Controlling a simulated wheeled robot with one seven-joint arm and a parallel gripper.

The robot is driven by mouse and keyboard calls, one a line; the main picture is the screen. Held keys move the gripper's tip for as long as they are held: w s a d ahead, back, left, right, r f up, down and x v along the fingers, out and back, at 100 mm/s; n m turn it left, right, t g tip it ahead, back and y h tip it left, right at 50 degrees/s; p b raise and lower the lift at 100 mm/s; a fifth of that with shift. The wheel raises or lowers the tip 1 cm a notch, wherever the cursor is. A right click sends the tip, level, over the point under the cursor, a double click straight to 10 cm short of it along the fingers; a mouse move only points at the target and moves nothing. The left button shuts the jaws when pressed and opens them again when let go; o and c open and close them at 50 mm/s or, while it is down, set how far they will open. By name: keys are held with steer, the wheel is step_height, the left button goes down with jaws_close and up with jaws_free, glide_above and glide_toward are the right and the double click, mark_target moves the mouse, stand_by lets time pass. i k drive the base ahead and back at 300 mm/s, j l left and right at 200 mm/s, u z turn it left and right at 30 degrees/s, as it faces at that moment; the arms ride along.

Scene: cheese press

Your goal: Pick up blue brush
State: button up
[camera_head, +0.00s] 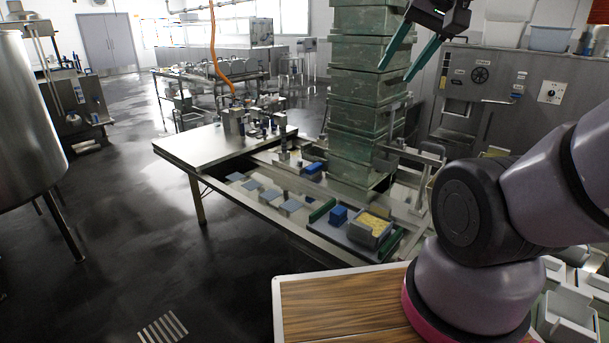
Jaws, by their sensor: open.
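Two small blue things show on the metal work table. One blue block (338,215) is near the front, beside a tub of yellow pieces. The other blue piece (313,168) lies farther back, just left of the stacked green crates. They are too small for me to tell which is the blue brush. My gripper (397,75) is at the top of the view, high above the table. Its two long green fingers are apart with nothing between them. It is well clear of both blue things.
A tall stack of green crates (361,110) stands on the table beneath my gripper. The tub with yellow pieces (371,228) sits on a dark tray. A wood-topped surface (335,308) is in front. A bare metal tabletop (195,148) lies left.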

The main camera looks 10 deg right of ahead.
mark_target(315, 169)
steer(key=i+j+z, duration=0.2)
steer(key=i+j, duration=0.15)
steer(key=j, duration=0.3)
steer(key=i+j+z, duration=0.1)
steer(key=j, duration=0.2)
steer(key=i+j+z, duration=0.1)
steer(key=j, duration=0.25)
steer(key=i+j+z, duration=0.1)
steer(key=j, duration=0.25)
steer(key=i+j+z, duration=0.1)
steer(key=i+j, duration=0.15)
steer(key=j, duration=0.15)
steer(key=i+j+z, duration=0.1)
steer(key=j, duration=0.25)
steer(key=i+j+z, duration=0.1)
steer(key=j, duration=0.3)
steer(key=i+j+z, duration=0.1)
steer(key=i+j, duration=0.15)
steer(key=j, duration=0.15)
steer(key=i+j+z, duration=0.1)
steer(key=j, duration=0.35)
steer(key=i+j, duration=0.15)
steer(key=j, duration=0.25)
steer(key=i, duration=0.15)
steer(key=z, duration=0.05)
